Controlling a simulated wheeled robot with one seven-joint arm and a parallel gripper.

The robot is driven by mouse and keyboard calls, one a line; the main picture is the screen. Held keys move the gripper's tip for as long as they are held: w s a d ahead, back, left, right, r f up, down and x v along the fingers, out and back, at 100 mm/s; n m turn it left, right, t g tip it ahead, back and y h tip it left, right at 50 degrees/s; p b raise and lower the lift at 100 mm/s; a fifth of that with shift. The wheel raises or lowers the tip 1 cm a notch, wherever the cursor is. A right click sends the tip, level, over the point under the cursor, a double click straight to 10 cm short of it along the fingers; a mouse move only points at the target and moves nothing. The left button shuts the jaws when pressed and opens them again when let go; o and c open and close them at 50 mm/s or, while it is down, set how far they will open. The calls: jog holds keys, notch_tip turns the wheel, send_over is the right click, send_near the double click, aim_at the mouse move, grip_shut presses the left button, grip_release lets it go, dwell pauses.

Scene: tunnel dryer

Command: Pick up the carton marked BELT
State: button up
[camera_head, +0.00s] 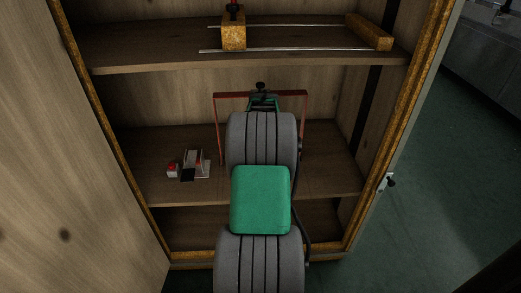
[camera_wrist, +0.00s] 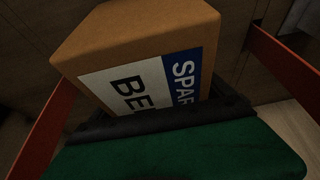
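The brown carton (camera_wrist: 150,35) shows close up in the wrist view. Its white and blue label reads "SPAR" and "BE", with the rest cut off by a dark edge and the green part of my gripper in front. My gripper (camera_wrist: 155,55) is open, with one red finger on each side of the carton. There is a clear gap at the right finger; the left finger appears close to the carton's left edge, and I cannot tell if it touches. In the head view my gripper (camera_head: 262,157) is at the cabinet's middle shelf, and my arm hides the carton.
The middle shelf (camera_head: 150,150) also holds a small red and white item (camera_head: 172,170) and a small dark and white item (camera_head: 193,165) at left. The upper shelf (camera_head: 140,50) carries a long clamp-like tool (camera_head: 233,38). The cabinet's wooden door (camera_head: 70,180) stands open at left.

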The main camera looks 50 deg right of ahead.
jog(key=c, duration=1.8)
jog(key=shift+r, duration=0.2)
